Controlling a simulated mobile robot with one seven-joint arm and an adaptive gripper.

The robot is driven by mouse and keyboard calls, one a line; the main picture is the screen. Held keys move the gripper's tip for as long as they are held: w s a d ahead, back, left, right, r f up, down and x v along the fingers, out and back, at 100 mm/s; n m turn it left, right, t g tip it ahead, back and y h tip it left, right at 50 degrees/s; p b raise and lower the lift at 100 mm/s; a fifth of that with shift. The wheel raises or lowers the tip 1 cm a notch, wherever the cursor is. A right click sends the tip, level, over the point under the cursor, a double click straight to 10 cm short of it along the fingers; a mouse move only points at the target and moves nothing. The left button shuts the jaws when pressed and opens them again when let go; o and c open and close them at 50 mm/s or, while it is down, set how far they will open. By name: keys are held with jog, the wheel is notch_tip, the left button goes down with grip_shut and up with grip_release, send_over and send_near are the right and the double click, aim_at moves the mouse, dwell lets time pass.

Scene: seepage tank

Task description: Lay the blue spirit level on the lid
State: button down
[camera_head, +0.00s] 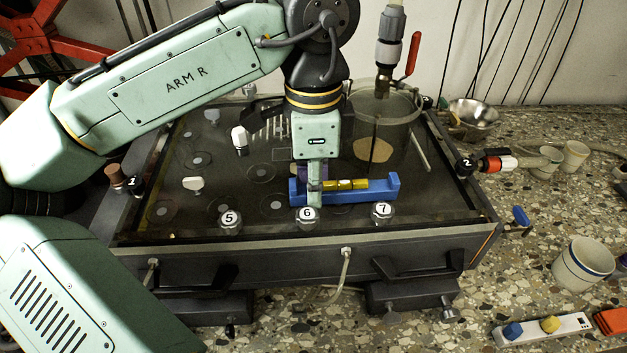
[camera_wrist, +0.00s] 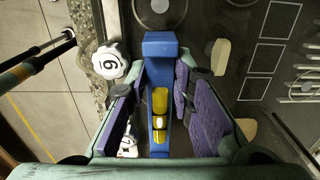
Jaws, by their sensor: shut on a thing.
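The blue spirit level (camera_head: 378,190) with its yellow vial lies level, left to right, near the front edge of the dark glassy lid (camera_head: 235,222). My gripper (camera_head: 316,190) points down and is shut on the level left of its middle. In the wrist view the level (camera_wrist: 158,48) runs between the two purple-padded fingers of my gripper (camera_wrist: 155,112), and the yellow vial shows between them. The level sits just behind knobs 6 (camera_head: 307,216) and 7 (camera_head: 382,212). I cannot tell whether its underside touches the lid.
Knob 5 (camera_head: 230,217) stands left of the level. A clear cylinder (camera_head: 385,125) with a pipe and red-handled valve stands at the lid's back right. Cups (camera_head: 583,263), a metal bowl (camera_head: 473,117) and a power strip (camera_head: 541,329) are on the speckled counter at right.

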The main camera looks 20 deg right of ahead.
jog(key=shift+f, duration=0.4)
jog(key=c, duration=1.3)
grip_release()
notch_tip(320, 180, up, 12)
jog(key=shift+s, duration=0.1)
